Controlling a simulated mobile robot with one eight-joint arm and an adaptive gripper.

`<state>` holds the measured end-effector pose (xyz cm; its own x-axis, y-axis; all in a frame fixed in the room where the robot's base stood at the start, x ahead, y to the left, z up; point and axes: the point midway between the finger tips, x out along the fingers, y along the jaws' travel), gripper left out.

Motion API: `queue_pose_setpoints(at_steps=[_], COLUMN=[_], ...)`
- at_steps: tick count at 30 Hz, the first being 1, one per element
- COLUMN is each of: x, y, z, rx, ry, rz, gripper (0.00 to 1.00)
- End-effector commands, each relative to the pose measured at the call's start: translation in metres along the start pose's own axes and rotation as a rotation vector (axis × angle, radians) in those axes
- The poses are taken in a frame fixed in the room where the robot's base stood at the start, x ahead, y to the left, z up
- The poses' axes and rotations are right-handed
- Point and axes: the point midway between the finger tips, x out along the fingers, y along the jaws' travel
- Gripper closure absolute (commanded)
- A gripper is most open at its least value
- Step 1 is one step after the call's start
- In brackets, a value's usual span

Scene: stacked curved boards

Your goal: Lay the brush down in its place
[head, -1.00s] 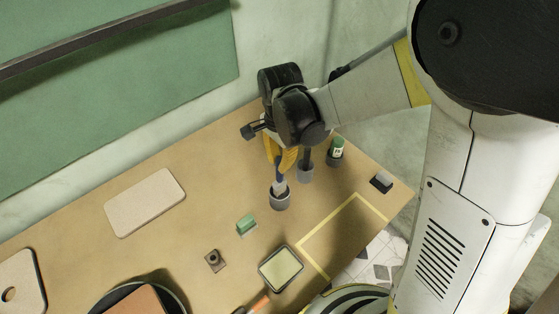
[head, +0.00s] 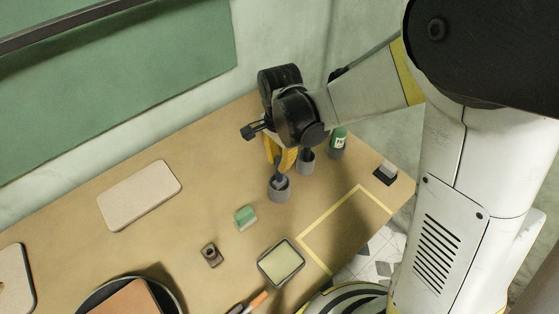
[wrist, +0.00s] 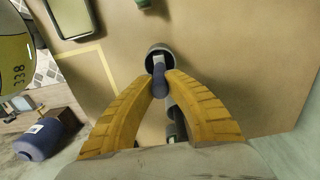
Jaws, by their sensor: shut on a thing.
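My gripper (head: 283,168) has yellow fingers and is shut on a brush, low over the table. In the wrist view the fingertips (wrist: 161,80) close around the brush's blue handle (wrist: 161,73). The brush's pale lower part points down at the mouth of a grey cup (wrist: 157,50). In the head view this grey cup (head: 279,193) stands on the table right below the fingers. The brush looks upright, with its lower end at or inside the cup; how deep it reaches is hidden. The fingers hide most of the handle in the head view.
A second grey cup (head: 305,165) and a green-labelled bottle (head: 339,140) stand close behind my gripper. A yellow tape outline (head: 313,227), a green block (head: 245,216), a shallow tray (head: 282,263) and a dark-topped block (head: 385,172) lie nearby. A beige board (head: 140,194) lies left.

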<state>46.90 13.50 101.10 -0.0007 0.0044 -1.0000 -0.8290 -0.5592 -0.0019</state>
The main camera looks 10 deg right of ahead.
Motion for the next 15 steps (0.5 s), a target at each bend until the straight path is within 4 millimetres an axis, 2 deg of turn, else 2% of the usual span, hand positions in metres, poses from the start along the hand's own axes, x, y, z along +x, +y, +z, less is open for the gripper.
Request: queue_pose_setpoints(at_steps=[14,15], x=[0.0107,0.0109], y=[0.0000,0.0000], z=[-0.0001,-0.0001], rx=[0.000,0.000], ry=[0.000,0.000], rz=[0.000,0.000], gripper=[1.00,0.83])
